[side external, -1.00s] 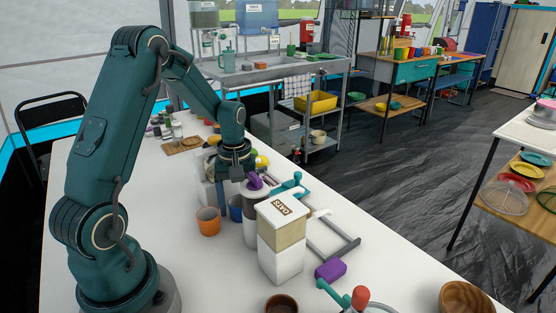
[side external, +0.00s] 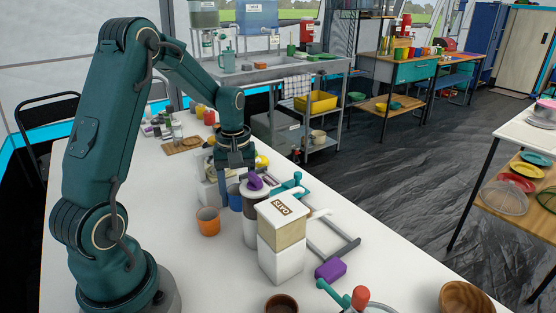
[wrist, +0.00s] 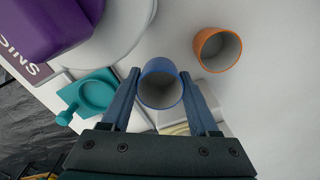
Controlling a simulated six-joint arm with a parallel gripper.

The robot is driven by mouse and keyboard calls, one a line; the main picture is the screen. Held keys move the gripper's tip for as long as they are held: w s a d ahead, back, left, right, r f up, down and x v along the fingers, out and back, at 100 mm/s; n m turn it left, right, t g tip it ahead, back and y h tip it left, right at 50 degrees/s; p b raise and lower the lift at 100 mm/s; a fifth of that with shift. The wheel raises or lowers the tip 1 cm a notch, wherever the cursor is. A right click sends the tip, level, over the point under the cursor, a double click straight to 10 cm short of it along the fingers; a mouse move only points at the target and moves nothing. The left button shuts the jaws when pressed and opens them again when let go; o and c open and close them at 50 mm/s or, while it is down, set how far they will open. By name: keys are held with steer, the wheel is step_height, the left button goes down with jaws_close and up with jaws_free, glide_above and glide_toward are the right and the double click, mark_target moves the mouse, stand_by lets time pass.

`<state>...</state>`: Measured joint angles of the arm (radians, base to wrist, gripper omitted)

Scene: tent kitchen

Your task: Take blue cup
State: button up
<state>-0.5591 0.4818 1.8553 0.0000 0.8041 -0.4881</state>
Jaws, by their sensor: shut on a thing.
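The blue cup (side external: 234,198) is between the two fingers of my gripper (side external: 236,186). In the wrist view, the blue cup (wrist: 160,86) shows its open rim and empty inside. The fingers of my gripper (wrist: 160,76) press on it from both sides. In the side view, the cup is upright and looks slightly raised above the table; its lower part is partly hidden behind a finger and the purple-lidded jar.
An orange cup (side external: 208,222) stands close by on the white table (side external: 190,270). A jar with a purple lid (side external: 254,182) and a white canister labelled OATS (side external: 282,250) stand close on the right. A teal holder (wrist: 92,90) lies beside the cup in the wrist view. The front left tabletop is clear.

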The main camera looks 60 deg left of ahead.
steer(key=shift+r, duration=2.95)
